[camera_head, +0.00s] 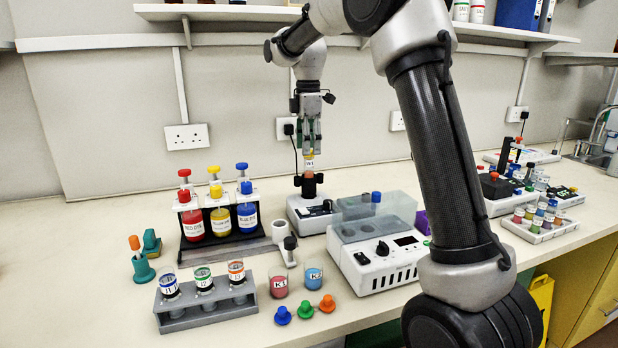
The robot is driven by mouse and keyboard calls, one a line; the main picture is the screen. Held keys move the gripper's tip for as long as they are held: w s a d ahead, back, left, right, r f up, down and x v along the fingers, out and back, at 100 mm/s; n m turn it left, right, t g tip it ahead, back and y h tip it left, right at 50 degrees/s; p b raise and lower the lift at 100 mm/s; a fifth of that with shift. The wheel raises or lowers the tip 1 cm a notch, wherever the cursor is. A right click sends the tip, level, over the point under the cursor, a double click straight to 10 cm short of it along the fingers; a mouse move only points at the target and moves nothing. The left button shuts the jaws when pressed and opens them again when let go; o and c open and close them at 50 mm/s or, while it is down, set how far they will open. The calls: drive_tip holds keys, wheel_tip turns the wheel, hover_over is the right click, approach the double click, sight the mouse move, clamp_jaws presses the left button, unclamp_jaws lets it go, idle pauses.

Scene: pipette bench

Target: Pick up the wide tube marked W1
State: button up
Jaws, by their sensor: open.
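The wide tube marked W1 (309,163) has a white label and a yellowish band. It appears upright above the dark, reddish-topped head of a small mixer-like device (311,210) near the back wall. My gripper (309,150) points straight down over the tube, its green-grey fingers open. The fingertips are at the tube's upper end; I cannot tell whether they touch it. The tube's top is partly hidden between the fingers.
Red, yellow and blue dye bottles (218,215) stand in a dark rack to the left. A grey-lidded block device (378,262) is to the right. A tube rack (205,302), two beakers and loose stoppers (305,309) are in front.

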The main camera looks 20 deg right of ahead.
sight(309, 165)
wheel_tip(309, 165, down, 7)
drive_tip(key=shift+d, duration=0.1)
drive_tip(key=shift+c, duration=0.2)
clamp_jaws()
